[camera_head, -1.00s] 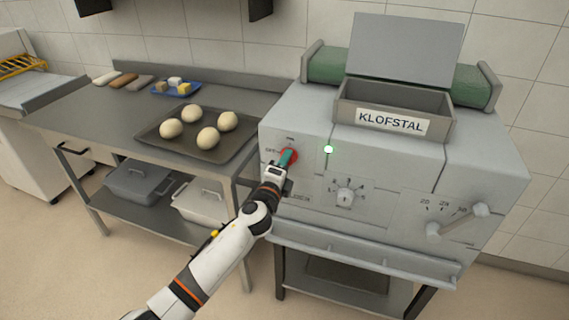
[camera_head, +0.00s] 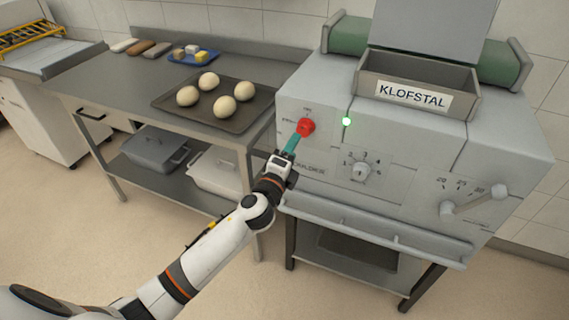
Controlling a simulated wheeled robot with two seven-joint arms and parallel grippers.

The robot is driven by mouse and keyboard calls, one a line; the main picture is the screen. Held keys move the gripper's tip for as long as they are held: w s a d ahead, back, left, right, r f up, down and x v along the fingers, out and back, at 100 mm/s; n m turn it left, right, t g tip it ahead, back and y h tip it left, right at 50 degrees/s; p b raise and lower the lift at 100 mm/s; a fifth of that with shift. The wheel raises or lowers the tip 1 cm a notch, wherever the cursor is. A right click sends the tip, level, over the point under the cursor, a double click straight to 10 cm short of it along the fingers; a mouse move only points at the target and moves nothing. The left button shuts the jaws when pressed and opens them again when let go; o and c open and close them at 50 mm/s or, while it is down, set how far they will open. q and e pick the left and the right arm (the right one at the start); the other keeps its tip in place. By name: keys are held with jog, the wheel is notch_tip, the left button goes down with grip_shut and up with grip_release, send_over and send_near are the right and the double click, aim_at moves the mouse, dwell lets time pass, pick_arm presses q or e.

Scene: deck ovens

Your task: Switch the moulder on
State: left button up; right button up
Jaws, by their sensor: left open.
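The moulder (camera_head: 400,140) is a grey machine with a hopper labelled KLOFSTAL on the right. On its front panel is a red switch knob (camera_head: 306,126), and a small lamp (camera_head: 347,121) beside it glows green. My left gripper (camera_head: 290,146) is open, with its teal fingertips just below and left of the red knob. I cannot tell whether the tips touch it. A numbered dial (camera_head: 361,171) and a lever (camera_head: 474,201) sit further right on the panel. My right gripper is not in view.
A steel table (camera_head: 110,85) stands left of the moulder. It carries a dark tray (camera_head: 233,125) with several dough balls, a blue tray (camera_head: 207,56) and several loaf-like pieces at the back. The floor in front is clear.

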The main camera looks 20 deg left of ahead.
pick_arm(q)
jog(key=s, duration=0.5)
jog(key=shift+a+f+b, duration=0.1)
jog(key=shift+f+b, duration=0.1)
jog(key=shift+b, duration=0.1)
jog(key=s+a+f+n+g, duration=0.2)
jog(key=s+f+n+g, duration=0.15)
jog(key=f, duration=0.85)
jog(key=s+a+f+n+g+y, duration=0.1)
jog(key=s+f+n+g, duration=0.2)
jog(key=f, duration=0.9)
jog(key=s+a+f+n+g, duration=0.25)
jog(key=s+f, duration=0.25)
jog(key=f, duration=0.8)
jog(key=s+f+n+g, duration=0.3)
jog(key=s+f, duration=0.3)
jog(key=s, duration=0.6)
jog(key=s+d+f+n+g, duration=0.1)
jog(key=s+f+n+g, duration=0.2)
jog(key=s+f, duration=0.4)
jog(key=s+d+f+n+g, duration=0.1)
jog(key=s+f, duration=0.6)
jog(key=s, duration=1.1)
jog(key=shift+s+d+n+g, duration=0.15)
jog(key=shift+d+n+g, duration=0.1)
jog(key=shift+n+g, duration=0.7)
